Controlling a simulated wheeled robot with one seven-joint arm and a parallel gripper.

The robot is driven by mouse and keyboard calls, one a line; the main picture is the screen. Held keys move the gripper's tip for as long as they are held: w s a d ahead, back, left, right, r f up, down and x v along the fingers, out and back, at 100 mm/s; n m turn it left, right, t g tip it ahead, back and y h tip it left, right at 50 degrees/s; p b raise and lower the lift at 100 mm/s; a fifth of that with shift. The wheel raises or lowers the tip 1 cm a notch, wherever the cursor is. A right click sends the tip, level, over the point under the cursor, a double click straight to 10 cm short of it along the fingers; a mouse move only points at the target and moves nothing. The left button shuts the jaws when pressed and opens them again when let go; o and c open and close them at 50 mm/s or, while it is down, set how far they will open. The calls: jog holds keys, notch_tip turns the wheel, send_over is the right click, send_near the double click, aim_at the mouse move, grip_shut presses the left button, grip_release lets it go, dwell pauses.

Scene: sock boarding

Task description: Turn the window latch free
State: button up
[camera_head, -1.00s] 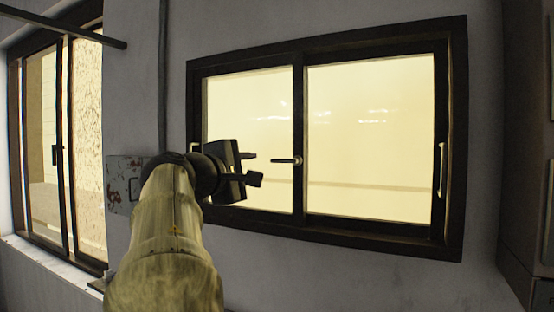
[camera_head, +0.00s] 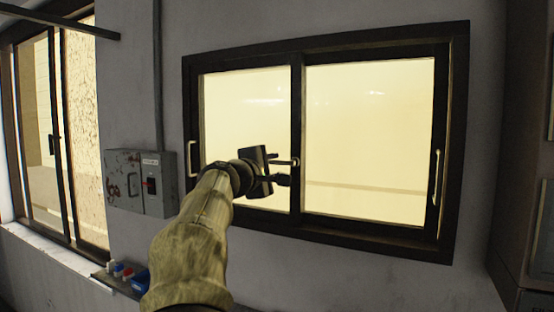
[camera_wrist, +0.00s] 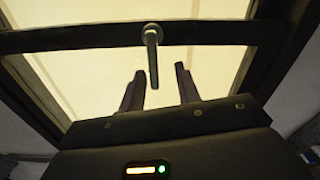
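The window latch (camera_head: 296,161) is a small lever on the dark middle post of the sliding window (camera_head: 369,40). In the wrist view the latch (camera_wrist: 151,38) has a round base on the frame bar, and its lever points towards my gripper. My gripper (camera_head: 284,170) is in front of the left pane, just left of the post, and partly overlaps the latch. In the wrist view my gripper (camera_wrist: 160,72) is open. The lever's end appears between the two fingers, nearer the left one; I see no clear contact and cannot tell the depth.
Pull handles stand at the window's left (camera_head: 192,158) and right (camera_head: 436,178) edges. A grey switch box (camera_head: 125,183) is on the wall left of the window. A ledge with small coloured items (camera_head: 125,272) is below it. A tall cabinet (camera_head: 525,220) stands at right.

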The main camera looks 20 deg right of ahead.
jog(key=shift+p+x, duration=0.4)
jog(key=shift+x, duration=0.7)
